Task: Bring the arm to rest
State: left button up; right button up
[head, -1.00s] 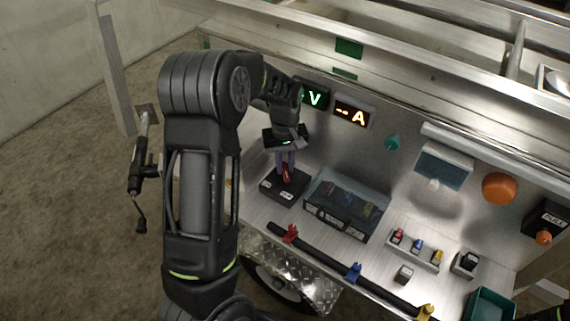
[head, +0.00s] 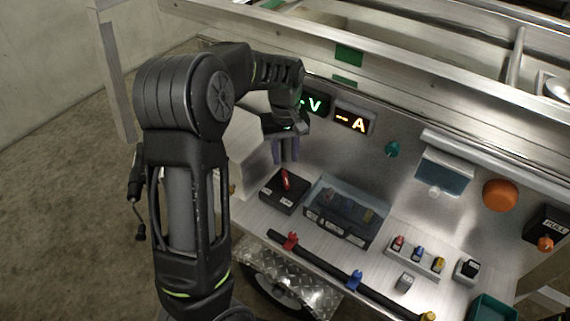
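My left gripper (head: 287,150) hangs fingers down above the trailer's shelf, just behind and above a black switch box (head: 285,193) with a red lever (head: 285,180). Its purple fingers are apart from the lever. The fingers show small and close together, and whether a gap lies between them is hard to see. I see nothing held. My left arm (head: 185,150) stands bent on the left side of the view. My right gripper is not in view.
A clear-lidded box (head: 345,212) stands right of the switch box. Red, blue and yellow plugs sit in a holder (head: 415,258). A black bar (head: 330,268) runs along the front edge. Lit V (head: 313,104) and A (head: 352,119) displays are on the back panel. A teal bin (head: 490,308) is at lower right.

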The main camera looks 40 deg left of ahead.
pick_arm(q)
jog(key=shift+r, duration=0.45)
